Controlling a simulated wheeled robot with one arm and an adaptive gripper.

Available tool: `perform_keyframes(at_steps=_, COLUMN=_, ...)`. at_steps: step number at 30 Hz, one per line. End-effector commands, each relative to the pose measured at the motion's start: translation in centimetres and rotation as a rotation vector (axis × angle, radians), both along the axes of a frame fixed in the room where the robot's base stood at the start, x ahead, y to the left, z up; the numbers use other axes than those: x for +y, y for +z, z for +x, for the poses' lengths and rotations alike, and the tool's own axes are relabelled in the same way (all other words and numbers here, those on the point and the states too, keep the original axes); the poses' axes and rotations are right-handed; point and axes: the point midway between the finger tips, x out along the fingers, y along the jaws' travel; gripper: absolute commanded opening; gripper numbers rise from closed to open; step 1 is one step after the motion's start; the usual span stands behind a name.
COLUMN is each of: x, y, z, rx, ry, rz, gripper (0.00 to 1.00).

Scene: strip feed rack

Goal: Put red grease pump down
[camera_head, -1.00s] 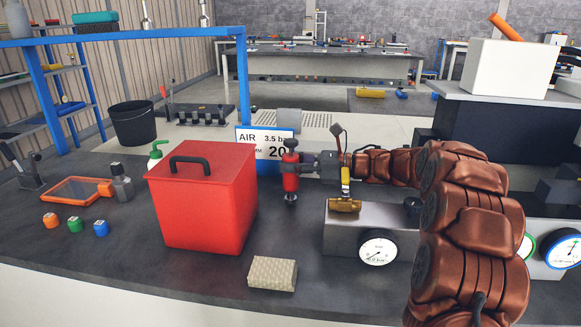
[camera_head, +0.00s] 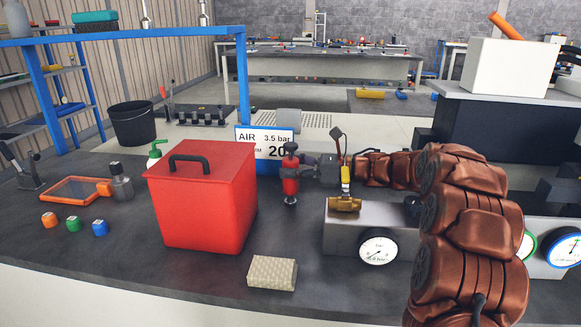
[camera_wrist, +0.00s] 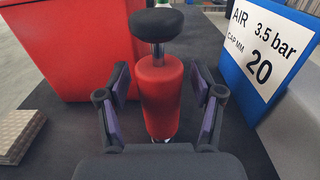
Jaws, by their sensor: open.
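The red grease pump (camera_head: 290,183) has a dark knob on top and stands upright on the dark bench, just right of the red box. In the wrist view the pump (camera_wrist: 160,92) shows its red body and black knob between the two fingers. My gripper (camera_wrist: 164,98) is open around it, with a gap visible on each side of the body. In the head view my gripper (camera_head: 308,172) reaches the pump from the right. The pump's foot is partly hidden in the wrist view.
A red box (camera_head: 205,205) with a black handle stands left of the pump. A sign (camera_head: 265,143) reading AIR 3.5 bar is behind. A grey block with a brass valve (camera_head: 344,204) and gauge (camera_head: 378,249) is to the right. A beige woven block (camera_head: 272,273) lies in front.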

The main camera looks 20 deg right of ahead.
Motion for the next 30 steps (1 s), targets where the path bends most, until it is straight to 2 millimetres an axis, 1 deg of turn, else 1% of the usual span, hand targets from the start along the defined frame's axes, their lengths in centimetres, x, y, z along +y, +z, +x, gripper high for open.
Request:
perform_keyframes(at_steps=5, x=0.0, y=0.0, z=0.0, rx=0.0, ry=0.0, rz=0.0, gripper=0.66)
perform_keyframes(at_steps=10, x=0.0, y=0.6, z=0.0, rx=0.001, ry=0.0, rz=0.001, gripper=0.66)
perform_keyframes(at_steps=12, x=-1.0, y=0.2, z=-0.3, rx=0.0, ry=-0.004, rz=-0.001, gripper=0.66)
perform_keyframes(at_steps=22, x=-5.4, y=0.3, z=-2.2, rx=0.0, ry=-0.004, rz=-0.001, gripper=0.66)
perform_keyframes(at_steps=27, x=-6.7, y=0.3, z=-2.7, rx=0.0, ry=-0.002, rz=0.0, gripper=0.66)
perform_keyframes(at_steps=30, x=-6.9, y=0.4, z=-2.9, rx=0.0, ry=0.0, rz=0.0, gripper=0.66)
